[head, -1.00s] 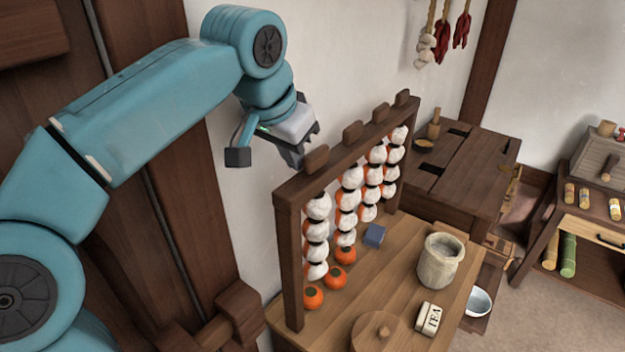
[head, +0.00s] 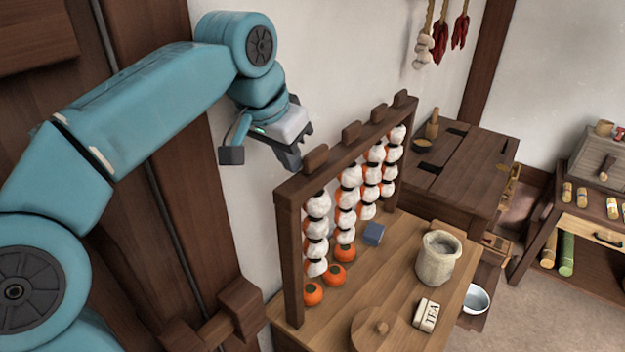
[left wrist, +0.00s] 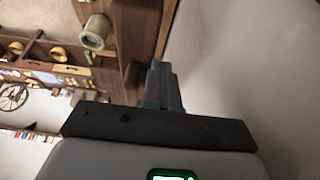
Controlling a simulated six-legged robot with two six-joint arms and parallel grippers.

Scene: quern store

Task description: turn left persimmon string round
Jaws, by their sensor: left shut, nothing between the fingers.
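A dark wooden rack (head: 338,152) stands on a cabinet in the head view, with several strings of persimmons hanging from its top bar and wooden knobs along that bar. The left persimmon string (head: 316,228) is the nearest; its fruits show mostly white faces with some orange at the edges. The left knob (head: 315,158) sits above it. My left gripper (head: 291,160) is shut and empty, just left of that knob and apart from it. Its closed fingers also show in the left wrist view (left wrist: 162,88). My right gripper is out of view.
On the cabinet top (head: 385,275) are orange persimmons (head: 335,275), a blue block (head: 374,233), a stone pot (head: 438,258), a TEA box (head: 427,315) and a round lid (head: 376,328). The white wall (head: 245,215) lies behind my gripper. A dark chest (head: 465,170) stands beyond.

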